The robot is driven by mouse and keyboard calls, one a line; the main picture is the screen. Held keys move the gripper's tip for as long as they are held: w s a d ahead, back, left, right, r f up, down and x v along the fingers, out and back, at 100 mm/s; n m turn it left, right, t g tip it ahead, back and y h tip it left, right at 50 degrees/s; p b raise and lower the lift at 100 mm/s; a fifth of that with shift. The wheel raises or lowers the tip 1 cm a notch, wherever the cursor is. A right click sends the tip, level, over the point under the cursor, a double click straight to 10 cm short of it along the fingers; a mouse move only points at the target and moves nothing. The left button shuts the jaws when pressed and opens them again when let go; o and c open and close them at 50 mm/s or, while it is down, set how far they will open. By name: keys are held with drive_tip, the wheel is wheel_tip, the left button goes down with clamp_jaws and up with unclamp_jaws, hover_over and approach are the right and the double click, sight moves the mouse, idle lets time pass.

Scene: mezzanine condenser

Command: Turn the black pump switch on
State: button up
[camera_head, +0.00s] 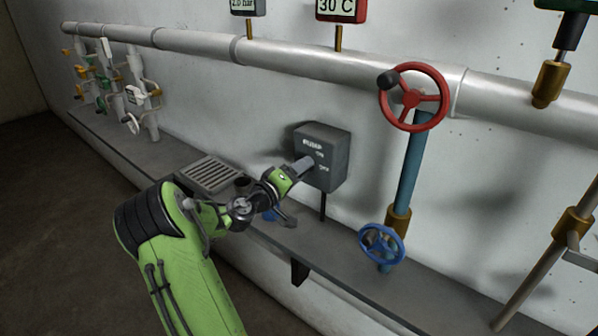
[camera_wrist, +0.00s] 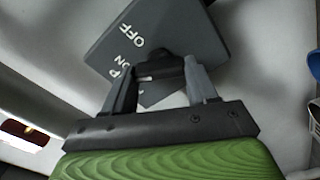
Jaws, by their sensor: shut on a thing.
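The pump switch box (camera_head: 335,157) is a dark grey box on the wall, with white lettering that includes ON and OFF. My gripper (camera_head: 305,164) reaches its front face from the left. In the wrist view the box (camera_wrist: 165,28) fills the top, turned on its side, with OFF and ON readable. The black switch knob (camera_wrist: 160,68) sits between the two fingers of my gripper (camera_wrist: 163,76), which are shut on it. In the head view the knob is hidden by the fingers. I cannot tell which mark the knob points to.
A red handwheel (camera_head: 413,97) sits right of the box, on the grey pipe (camera_head: 300,60). A blue handwheel (camera_head: 382,244) is lower right, near the ledge (camera_head: 340,262). A grating (camera_head: 209,173) lies left of my gripper. Several small valves (camera_head: 104,88) are far left.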

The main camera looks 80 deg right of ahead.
drive_tip(key=o, duration=1.1)
drive_tip(key=shift+d, duration=0.1)
drive_tip(key=shift+c, duration=0.2)
drive_tip(key=v, duration=1.6)
drive_tip(key=shift+d, duration=0.1)
